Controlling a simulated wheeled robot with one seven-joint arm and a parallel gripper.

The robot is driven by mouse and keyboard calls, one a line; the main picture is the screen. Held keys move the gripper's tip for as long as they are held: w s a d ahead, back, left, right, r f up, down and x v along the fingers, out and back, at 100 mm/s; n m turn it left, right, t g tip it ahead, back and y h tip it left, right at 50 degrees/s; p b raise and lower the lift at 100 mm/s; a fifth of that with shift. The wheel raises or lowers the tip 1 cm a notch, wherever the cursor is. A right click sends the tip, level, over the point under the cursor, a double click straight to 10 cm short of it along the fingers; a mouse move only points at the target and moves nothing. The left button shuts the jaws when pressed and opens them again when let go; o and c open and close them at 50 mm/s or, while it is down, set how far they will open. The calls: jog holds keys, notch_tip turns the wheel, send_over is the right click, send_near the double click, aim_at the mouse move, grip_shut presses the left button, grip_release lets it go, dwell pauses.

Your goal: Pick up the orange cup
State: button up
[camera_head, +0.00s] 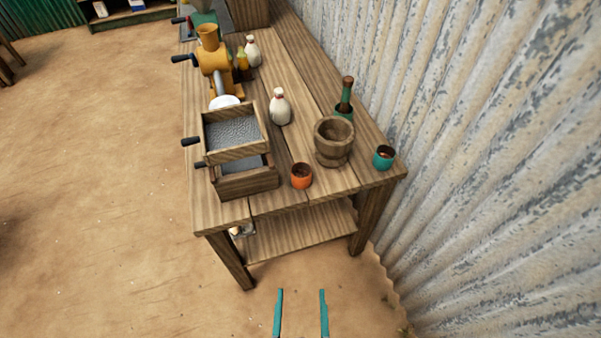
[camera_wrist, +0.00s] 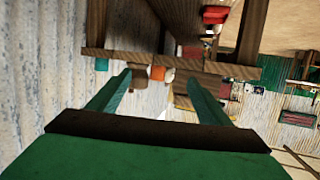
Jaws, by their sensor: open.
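The orange cup (camera_head: 301,176) stands upright near the front edge of the wooden table (camera_head: 225,213), between the wooden sieve box and the mortar. Its inside looks dark. In the wrist view, which appears upside down, a small orange shape (camera_wrist: 157,73) that looks like the cup shows between my fingertips, some distance off. My gripper (camera_head: 302,291) has two teal fingers spread apart, with nothing between them. It is in front of the table, apart from the cup. The gripper also shows in the wrist view (camera_wrist: 160,77).
A wooden mortar (camera_head: 333,143) stands right behind the cup, and a teal cup (camera_head: 384,157) at the right corner. The sieve box (camera_head: 238,150) is close on the left. A white bottle (camera_head: 280,107) and a teal bottle (camera_head: 345,98) stand farther back. A corrugated wall (camera_head: 480,150) flanks the right.

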jog(key=w, duration=1.5)
jog(key=g+y, duration=0.1)
send_near(300, 182)
jog(key=w, duration=0.3)
jog(key=shift+n, duration=0.4)
jog(key=x, duration=0.2)
jog(key=f+x, duration=0.1)
jog(key=x, duration=0.2)
jog(key=shift+f, duration=0.1)
jog(key=shift+f+x, duration=0.1)
jog(key=shift+x, duration=1.25)
jog(key=shift+f+x, duration=0.15)
jog(key=shift+x, duration=1.2)
jog(key=shift+s+d, duration=0.15)
jog(key=shift+d, duration=0.05)
jog(key=c, duration=1.2)
